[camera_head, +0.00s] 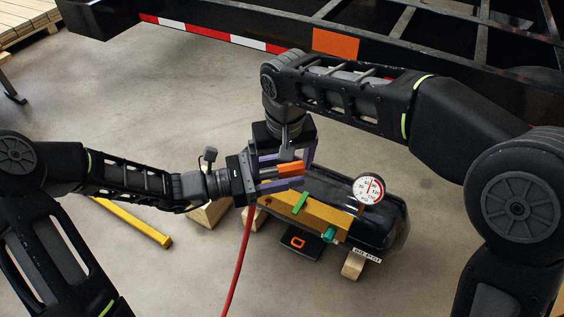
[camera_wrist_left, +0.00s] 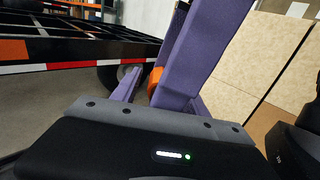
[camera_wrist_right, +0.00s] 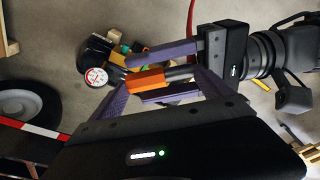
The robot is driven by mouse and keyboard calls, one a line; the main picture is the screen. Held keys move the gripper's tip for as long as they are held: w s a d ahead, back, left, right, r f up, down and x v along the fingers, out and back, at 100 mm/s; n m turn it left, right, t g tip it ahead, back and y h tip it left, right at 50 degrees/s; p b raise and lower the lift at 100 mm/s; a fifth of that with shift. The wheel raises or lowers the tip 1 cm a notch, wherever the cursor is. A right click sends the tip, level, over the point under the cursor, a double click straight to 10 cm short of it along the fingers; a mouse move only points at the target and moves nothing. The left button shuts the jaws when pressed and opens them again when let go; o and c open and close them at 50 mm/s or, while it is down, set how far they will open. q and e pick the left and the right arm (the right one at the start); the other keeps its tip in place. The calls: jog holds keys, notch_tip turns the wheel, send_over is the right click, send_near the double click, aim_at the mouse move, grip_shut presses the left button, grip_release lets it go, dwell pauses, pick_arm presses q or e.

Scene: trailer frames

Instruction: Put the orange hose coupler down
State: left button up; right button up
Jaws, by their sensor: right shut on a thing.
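The orange hose coupler (camera_head: 290,169) has a grey end and hangs above the floor between my two grippers. My right gripper (camera_head: 297,160) reaches down from above and is shut on it. My left gripper (camera_head: 284,172) comes from the left, its purple fingers spread apart with clear gaps around the coupler. In the right wrist view the coupler (camera_wrist_right: 147,79) lies between the left gripper's fingers. In the left wrist view a purple finger hides most of the coupler (camera_wrist_left: 155,78). A red hose (camera_head: 238,262) runs down beside the left gripper; its upper end is hidden.
A black tank (camera_head: 390,220) with a round gauge (camera_head: 369,190) lies below right on wooden blocks (camera_head: 354,265). A yellow bracket (camera_head: 320,215) and a black pad (camera_head: 312,249) sit in front. A yellow bar (camera_head: 130,220) lies at left. The trailer frame (camera_head: 420,50) spans the back.

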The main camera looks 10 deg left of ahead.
pick_arm(q)
jog(key=shift+a, duration=0.15)
jog(key=v, duration=1.1)
jog(key=shift+s+a, duration=0.2)
jog(key=shift+a, duration=0.1)
